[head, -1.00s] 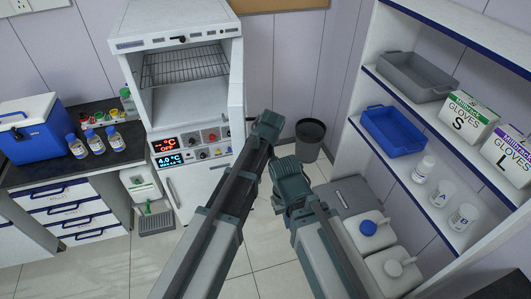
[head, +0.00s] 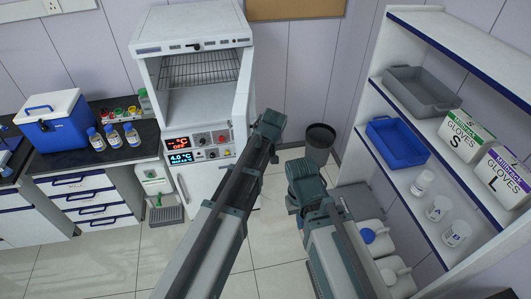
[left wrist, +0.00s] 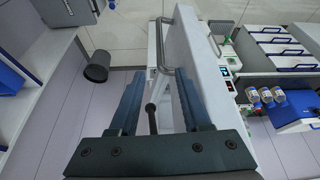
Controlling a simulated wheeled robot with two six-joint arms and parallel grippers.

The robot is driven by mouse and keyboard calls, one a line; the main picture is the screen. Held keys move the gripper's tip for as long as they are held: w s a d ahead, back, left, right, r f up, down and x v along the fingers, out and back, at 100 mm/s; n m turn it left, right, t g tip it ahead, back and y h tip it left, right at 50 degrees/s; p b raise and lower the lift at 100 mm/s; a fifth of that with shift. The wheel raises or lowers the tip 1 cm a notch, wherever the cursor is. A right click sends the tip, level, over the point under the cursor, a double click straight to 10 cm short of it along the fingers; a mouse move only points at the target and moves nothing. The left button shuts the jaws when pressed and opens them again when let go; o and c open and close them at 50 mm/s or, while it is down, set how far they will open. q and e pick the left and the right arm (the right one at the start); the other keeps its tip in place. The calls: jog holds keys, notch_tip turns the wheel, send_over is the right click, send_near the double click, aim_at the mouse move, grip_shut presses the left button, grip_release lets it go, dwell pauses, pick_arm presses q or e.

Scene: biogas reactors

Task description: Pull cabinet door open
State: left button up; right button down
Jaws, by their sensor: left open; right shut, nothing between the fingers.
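The white cabinet (head: 192,50) stands at the back centre. Its upper compartment with a wire rack is exposed, and the upper door (head: 244,82) stands swung out at the right side. A lower door with a handle (head: 181,188) is shut below the display panel. In the left wrist view the door (left wrist: 204,62) shows nearly edge-on, with a bar handle (left wrist: 162,42) on its left face. My left gripper (left wrist: 160,76) is open there; its right finger overlaps the door, contact unclear. My right gripper (head: 305,192) is shut and empty, well right of the cabinet.
A shelf (head: 470,52) with trays, glove boxes and bottles is close on the right. A black bin (head: 319,143) stands at the wall. White jugs (head: 390,268) sit low near my right arm. A bench (head: 95,163) with a blue cooler (head: 56,120) is left. Front-left floor is clear.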

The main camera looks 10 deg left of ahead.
pick_arm(q)
jog(key=s+a+f+b, duration=0.1)
jog(key=a+f, duration=0.1)
jog(key=a+f+m+h+b, duration=0.1)
jog(key=a+f+b, duration=0.1)
jog(key=s+a+f+g+h+b, duration=0.1)
jog(key=a+f+b, duration=0.1)
jog(key=shift+s+a+m, duration=0.3)
jog(key=shift+s+a, duration=0.05)
jog(key=shift+a, duration=0.05)
grip_shut()
jog(key=s+a+m+t+h+b, duration=0.1)
jog(key=a+m+h+b, duration=0.2)
jog(key=a, duration=1.2)
jog(key=shift+s+t+h+b, duration=0.4)
jog(key=shift+h+b, duration=0.05)
jog(key=shift+h, duration=0.65)
